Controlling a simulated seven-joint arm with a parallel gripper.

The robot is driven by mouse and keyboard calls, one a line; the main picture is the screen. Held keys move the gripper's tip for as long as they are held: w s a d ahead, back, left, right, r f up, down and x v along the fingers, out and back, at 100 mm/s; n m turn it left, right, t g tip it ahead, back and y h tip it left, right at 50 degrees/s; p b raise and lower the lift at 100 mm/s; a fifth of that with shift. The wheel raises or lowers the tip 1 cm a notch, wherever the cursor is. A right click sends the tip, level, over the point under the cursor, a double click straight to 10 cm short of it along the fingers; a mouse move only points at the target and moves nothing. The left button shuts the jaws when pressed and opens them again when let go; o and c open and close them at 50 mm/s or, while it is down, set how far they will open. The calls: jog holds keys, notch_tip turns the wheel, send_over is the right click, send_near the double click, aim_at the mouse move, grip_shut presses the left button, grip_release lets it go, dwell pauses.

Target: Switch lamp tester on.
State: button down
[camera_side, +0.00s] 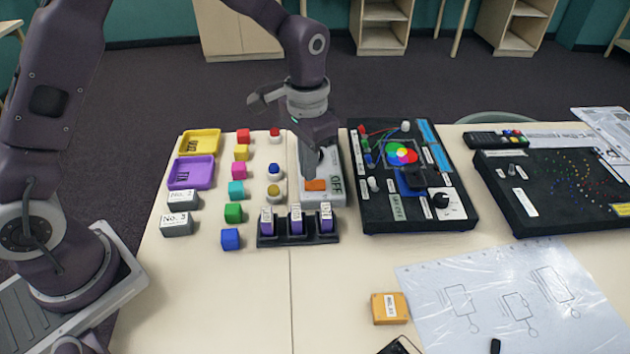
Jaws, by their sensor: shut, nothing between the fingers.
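The lamp tester is most likely the small white-grey box (336,192) with an orange rocker switch (316,185) and a green "OFF" label (336,186) on its right side. It stands on the table behind a black rack. My gripper (311,172) is shut and empty, pointing down at the box. Its fingertips are just above or touching the orange switch; I cannot tell which. The gripper hides the back part of the box. The switch's exact tilt is too small to tell.
A black rack (272,242) with purple-sided holders stands just in front. A black panel (372,218) with colored discs is close on the right. Colored cubes, knobs, and yellow (201,141) and purple (190,173) trays are left.

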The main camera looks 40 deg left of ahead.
jog(key=shift+f, duration=0.85)
dwell(0.3)
jog(key=shift+r, duration=3.5)
jog(key=s+a+r+n+t, duration=0.15)
jog(key=s+a+r, duration=0.25)
jog(key=s+r, duration=0.65)
jog(key=s+a+r+n+t, duration=0.1)
jog(key=s+t, duration=0.3)
jog(key=s, duration=1)
jog(key=shift+s+a+r, duration=0.15)
jog(key=shift+a+r, duration=0.05)
jog(key=shift+a, duration=0.35)
